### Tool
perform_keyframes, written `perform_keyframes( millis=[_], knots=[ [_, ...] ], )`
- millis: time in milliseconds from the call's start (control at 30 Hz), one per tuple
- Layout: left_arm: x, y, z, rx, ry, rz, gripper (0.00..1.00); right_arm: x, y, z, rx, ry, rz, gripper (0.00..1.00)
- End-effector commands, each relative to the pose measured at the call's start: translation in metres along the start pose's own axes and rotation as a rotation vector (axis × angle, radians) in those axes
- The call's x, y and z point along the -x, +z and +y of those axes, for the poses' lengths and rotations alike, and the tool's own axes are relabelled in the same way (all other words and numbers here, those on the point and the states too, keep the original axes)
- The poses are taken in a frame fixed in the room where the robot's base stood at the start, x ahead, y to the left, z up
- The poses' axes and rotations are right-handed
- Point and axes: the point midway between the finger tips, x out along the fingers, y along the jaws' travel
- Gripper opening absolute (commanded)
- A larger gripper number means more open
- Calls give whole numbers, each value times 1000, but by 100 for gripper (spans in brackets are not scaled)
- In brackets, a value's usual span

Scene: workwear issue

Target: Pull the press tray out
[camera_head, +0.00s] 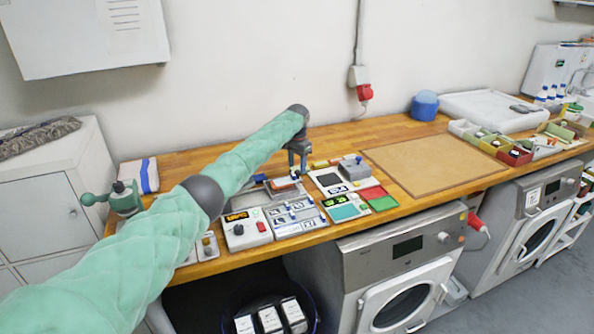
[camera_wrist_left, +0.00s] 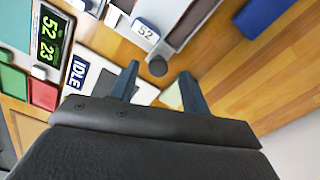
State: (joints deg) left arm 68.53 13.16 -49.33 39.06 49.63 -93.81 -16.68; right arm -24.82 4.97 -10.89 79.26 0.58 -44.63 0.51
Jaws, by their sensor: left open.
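A shallow grey tray (camera_wrist_left: 185,18) with a brown inside and a dark round knob (camera_wrist_left: 157,66) at its near end shows in the left wrist view. It looks like the press tray; the head view shows it only small (camera_head: 284,185), partly behind my gripper. My left gripper (camera_head: 297,172) points down over the bench at the tray's end. Its two fingers are open in the left wrist view (camera_wrist_left: 159,72), with the knob between or just beyond the tips; contact cannot be told. My right gripper is out of view.
A grey control box (camera_head: 244,232) stands in front. The brown mat (camera_head: 433,163) is bare.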

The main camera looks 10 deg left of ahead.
Motion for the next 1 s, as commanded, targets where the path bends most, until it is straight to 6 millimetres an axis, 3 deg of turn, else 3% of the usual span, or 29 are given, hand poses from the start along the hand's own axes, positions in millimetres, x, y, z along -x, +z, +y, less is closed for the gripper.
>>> perform_keyframes(
  millis=[300, 500, 867, 1000],
  knots=[
    [42, 0, -1, 2, -1, 3, 47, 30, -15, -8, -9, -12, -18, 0],
    [54, 0, -1, 2, -1, 2, 47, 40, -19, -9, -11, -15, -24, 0],
    [57, 0, -1, 2, -1, 1, 47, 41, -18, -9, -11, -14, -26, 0],
    [68, 0, -1, 2, -1, 1, 47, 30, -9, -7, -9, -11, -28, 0]
  ],
)
